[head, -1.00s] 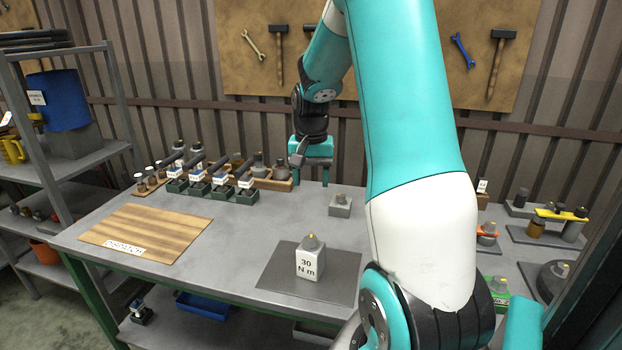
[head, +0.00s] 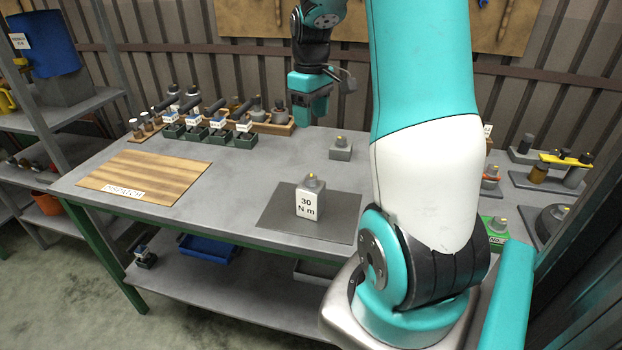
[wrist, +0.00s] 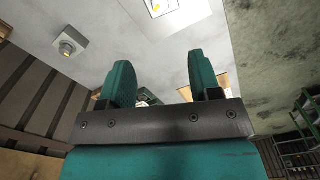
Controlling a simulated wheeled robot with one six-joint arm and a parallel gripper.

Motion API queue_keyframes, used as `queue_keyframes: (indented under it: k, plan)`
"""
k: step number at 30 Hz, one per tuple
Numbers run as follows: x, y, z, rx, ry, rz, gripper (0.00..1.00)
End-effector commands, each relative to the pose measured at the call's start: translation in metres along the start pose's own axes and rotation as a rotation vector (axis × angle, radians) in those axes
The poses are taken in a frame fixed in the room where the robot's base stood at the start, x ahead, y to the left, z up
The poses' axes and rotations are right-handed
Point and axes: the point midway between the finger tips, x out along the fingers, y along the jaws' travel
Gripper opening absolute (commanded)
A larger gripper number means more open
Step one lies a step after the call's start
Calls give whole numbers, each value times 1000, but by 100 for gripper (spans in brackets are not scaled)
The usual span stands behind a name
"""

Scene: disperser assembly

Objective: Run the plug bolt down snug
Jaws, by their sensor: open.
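A pale block marked 30 N m (head: 309,205) stands upright on a dark mat (head: 262,212), with a grey bolt-like piece (head: 312,181) on top. A smaller grey block (head: 340,151) with a yellow-tipped bolt (head: 340,141) stands behind it; what seems the same block shows at upper left in the wrist view (wrist: 69,42). I cannot tell which of these is the plug bolt. My gripper (head: 304,118) hangs above the table's back part, left of the small block and apart from both. In the wrist view its fingers (wrist: 161,82) are apart, with nothing between them.
Green trays with black-handled tools (head: 208,133) and a wooden rack (head: 262,124) line the table's back left. A wooden dispatch board (head: 145,177) lies at left. More parts, including a yellow bar (head: 565,160), stand at right. The table between board and mat is clear.

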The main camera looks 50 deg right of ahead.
Motion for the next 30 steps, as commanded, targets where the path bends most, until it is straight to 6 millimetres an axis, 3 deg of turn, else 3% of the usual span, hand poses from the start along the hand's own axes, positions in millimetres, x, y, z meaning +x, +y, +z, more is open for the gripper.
queue_keyframes:
  k: [5, 21, 30]
  plan:
    - [17, -1, 0, -16, -5, -4, 57]
    - [135, -1, 1, -14, -6, -5, 57]
    - [170, 0, 0, -13, -2, -1, 57]
